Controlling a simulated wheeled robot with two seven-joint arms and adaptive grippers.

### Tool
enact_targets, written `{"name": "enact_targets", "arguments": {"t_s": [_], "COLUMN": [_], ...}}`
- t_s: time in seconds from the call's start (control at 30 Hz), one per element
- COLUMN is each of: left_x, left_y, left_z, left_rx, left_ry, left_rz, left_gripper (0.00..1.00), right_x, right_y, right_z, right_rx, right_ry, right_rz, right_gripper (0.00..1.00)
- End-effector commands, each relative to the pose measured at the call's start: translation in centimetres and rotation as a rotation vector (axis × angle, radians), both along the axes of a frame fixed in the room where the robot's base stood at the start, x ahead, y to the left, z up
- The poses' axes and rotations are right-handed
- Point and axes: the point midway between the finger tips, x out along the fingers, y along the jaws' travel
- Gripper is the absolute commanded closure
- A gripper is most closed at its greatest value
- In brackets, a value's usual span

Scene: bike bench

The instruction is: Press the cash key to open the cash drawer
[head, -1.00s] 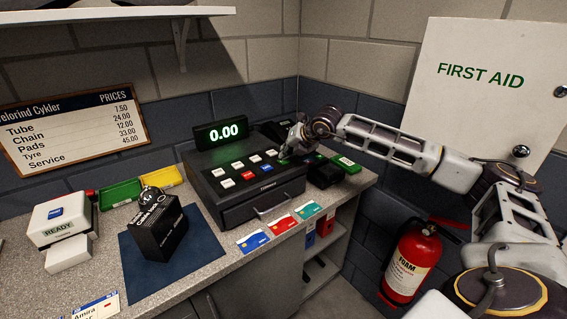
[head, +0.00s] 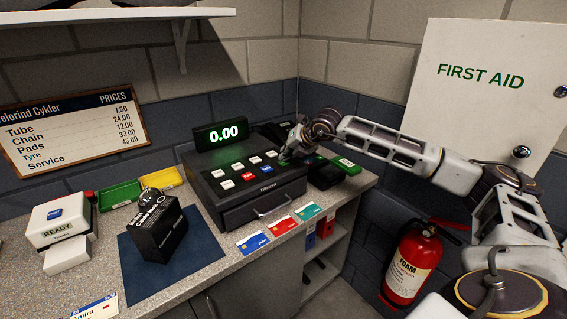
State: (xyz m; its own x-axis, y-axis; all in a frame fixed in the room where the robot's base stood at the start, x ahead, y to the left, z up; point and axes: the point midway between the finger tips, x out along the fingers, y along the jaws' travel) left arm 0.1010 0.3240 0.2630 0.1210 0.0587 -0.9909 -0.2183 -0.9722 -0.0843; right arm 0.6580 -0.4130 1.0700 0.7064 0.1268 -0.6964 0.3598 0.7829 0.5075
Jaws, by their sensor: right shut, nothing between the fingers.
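The dark cash register (head: 238,208) stands on the counter, with its display (head: 221,133) reading 0.00. Its top carries rows of white keys, a red key (head: 248,176) and a blue key (head: 270,168). My right gripper (head: 286,158) is shut and empty, its tips low over the right end of the keys. A bit of green shows at its tips; the key there is mostly hidden, and I cannot tell whether the tips touch it. The cash drawer (head: 272,208), with a bar handle, is closed at the register's front. My left gripper is not in view.
A black boxed item (head: 160,238) stands on a blue mat (head: 204,250) left of the register. Several coloured cards lie along the counter's front edge. A card terminal (head: 324,174) sits right of the register. A wall shelf (head: 100,13) hangs above.

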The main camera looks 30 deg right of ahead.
Motion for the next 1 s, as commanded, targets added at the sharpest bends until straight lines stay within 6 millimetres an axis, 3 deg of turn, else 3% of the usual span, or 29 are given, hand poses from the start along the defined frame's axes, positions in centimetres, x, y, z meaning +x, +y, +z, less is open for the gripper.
{"name": "enact_targets", "arguments": {"t_s": [1.0], "left_x": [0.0], "left_y": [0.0], "left_z": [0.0], "left_rx": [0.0], "left_ry": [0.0], "left_rz": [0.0], "left_gripper": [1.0], "right_x": [0.0], "right_y": [0.0], "right_z": [1.4], "right_rx": [0.0], "right_ry": [0.0], "right_rz": [0.0], "right_gripper": [1.0]}}
